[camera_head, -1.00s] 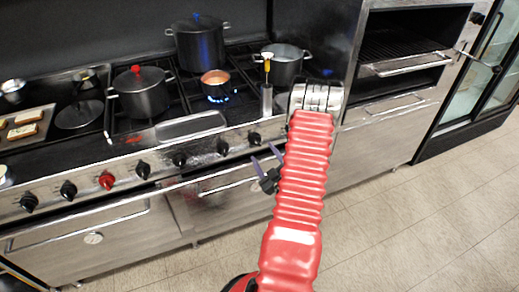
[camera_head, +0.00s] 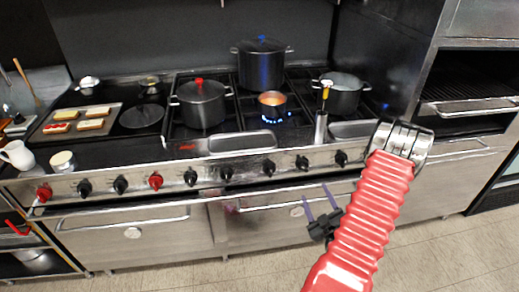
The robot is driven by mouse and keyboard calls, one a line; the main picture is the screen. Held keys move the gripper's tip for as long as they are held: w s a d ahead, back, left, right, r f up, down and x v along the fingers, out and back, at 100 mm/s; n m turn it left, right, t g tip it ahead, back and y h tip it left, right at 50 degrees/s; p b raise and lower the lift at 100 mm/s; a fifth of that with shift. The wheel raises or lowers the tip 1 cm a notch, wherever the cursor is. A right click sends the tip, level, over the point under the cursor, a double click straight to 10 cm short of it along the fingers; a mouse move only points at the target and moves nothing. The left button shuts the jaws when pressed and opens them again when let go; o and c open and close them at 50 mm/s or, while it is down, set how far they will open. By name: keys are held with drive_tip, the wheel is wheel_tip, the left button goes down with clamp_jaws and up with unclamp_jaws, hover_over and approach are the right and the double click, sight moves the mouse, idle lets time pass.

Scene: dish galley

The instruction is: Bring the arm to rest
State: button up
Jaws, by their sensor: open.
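My arm shows in the head view with a red ribbed sleeve, reaching up from the lower right in front of the stove. My gripper (camera_head: 319,199) has two thin purple fingers on a dark body. The fingers stand apart, open, with nothing between them. They point up in front of the oven door below the stove's knobs. Whether they touch the oven front, I cannot tell.
The stove carries a red-knobbed pot (camera_head: 201,104), a blue-knobbed pot (camera_head: 261,68), an open pot (camera_head: 344,97) and a small pan (camera_head: 271,101) over a blue flame. A tray (camera_head: 55,131) with toast and a white jug (camera_head: 17,155) stand left. Floor shows lower right.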

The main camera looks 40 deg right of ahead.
drive_tip(key=s+a+f+m+g+y, duration=0.1)
drive_tip(key=s+f+m+g+y, duration=0.15)
drive_tip(key=f+g, duration=0.35)
drive_tip(key=s+a+f+m+g+y, duration=0.1)
drive_tip(key=s+f+m+g+y, duration=0.2)
drive_tip(key=f, duration=0.6)
drive_tip(key=w+a+r+n+y, duration=0.1)
drive_tip(key=a+r+n+y, duration=0.1)
drive_tip(key=a+r, duration=1.8)
drive_tip(key=w+a+r+n+y, duration=0.1)
drive_tip(key=w+a+r+n, duration=0.1)
drive_tip(key=a+r, duration=1.9)
drive_tip(key=shift+w+r+g+y, duration=0.25)
drive_tip(key=shift+r+g+y, duration=0.1)
drive_tip(key=shift+r+g, duration=0.1)
drive_tip(key=shift+n, duration=0.25)
